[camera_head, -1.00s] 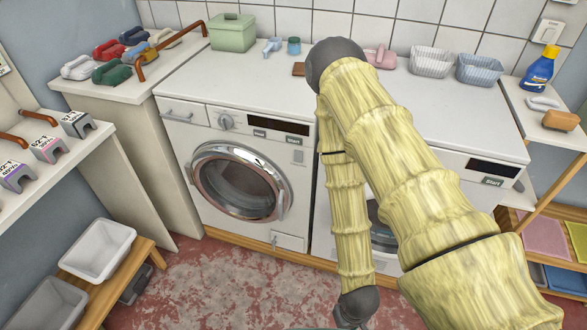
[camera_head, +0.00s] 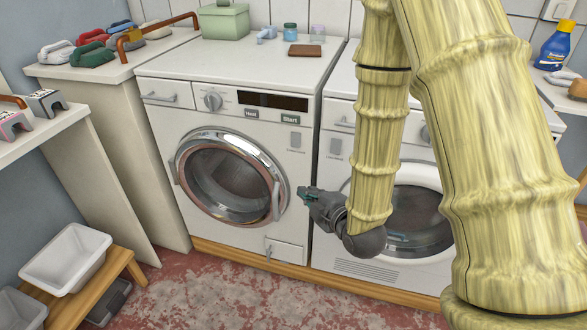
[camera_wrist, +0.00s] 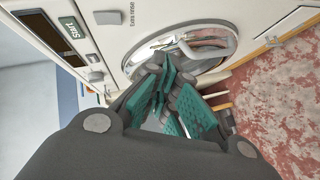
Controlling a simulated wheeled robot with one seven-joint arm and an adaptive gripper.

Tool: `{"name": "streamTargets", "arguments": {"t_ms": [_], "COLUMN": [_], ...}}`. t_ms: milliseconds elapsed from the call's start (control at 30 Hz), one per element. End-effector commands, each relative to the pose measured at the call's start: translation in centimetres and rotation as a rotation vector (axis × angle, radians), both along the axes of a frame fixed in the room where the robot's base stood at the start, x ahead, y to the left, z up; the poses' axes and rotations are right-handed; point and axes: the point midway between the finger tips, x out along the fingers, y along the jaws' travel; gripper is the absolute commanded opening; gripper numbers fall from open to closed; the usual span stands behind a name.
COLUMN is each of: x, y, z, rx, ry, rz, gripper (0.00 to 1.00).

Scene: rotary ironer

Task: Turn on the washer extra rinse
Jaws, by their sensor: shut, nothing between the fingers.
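The washer (camera_head: 160,130) is the white front-loader on the left, with a knob, dark display and Start button (camera_head: 290,120). Below Start is a small grey switch (camera_head: 295,138). The wrist view shows this switch (camera_wrist: 108,17) beside the printed words "Extra rinse". I cannot tell whether it is on. My gripper (camera_head: 303,192) is shut and empty, with teal finger pads. In the head view it is below the switch, near the right side of the round door (camera_head: 232,178). In the wrist view the fingers (camera_wrist: 168,88) overlap the door's edge.
A second white machine (camera_head: 335,115) stands to the right, partly behind my arm. A brown block (camera_head: 305,50), jars and a green box (camera_head: 224,20) are on top. White basins (camera_head: 66,258) sit on a low wooden bench at left. The red floor in front is mostly clear.

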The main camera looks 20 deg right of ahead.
Motion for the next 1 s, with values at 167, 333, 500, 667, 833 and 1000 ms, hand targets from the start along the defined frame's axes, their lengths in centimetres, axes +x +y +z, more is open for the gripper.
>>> {"name": "streamTargets", "arguments": {"t_ms": [167, 333, 500, 667, 833, 1000], "x": [1.3, 1.5, 1.6, 1.6, 2.1, 3.8], "y": [0.1, 0.1, 0.1, 0.1, 0.2, 0.6], "z": [2.8, 4.5, 4.8, 4.8, 4.5, 4.2], "rx": [-0.129, -0.184, -0.191, -0.190, -0.189, -0.189], "ry": [-0.175, -0.244, -0.251, -0.250, -0.250, -0.252], "rz": [0.052, 0.067, 0.069, 0.069, 0.068, 0.069], "gripper": [0.00, 0.00, 0.00, 0.00, 0.00, 0.00]}}
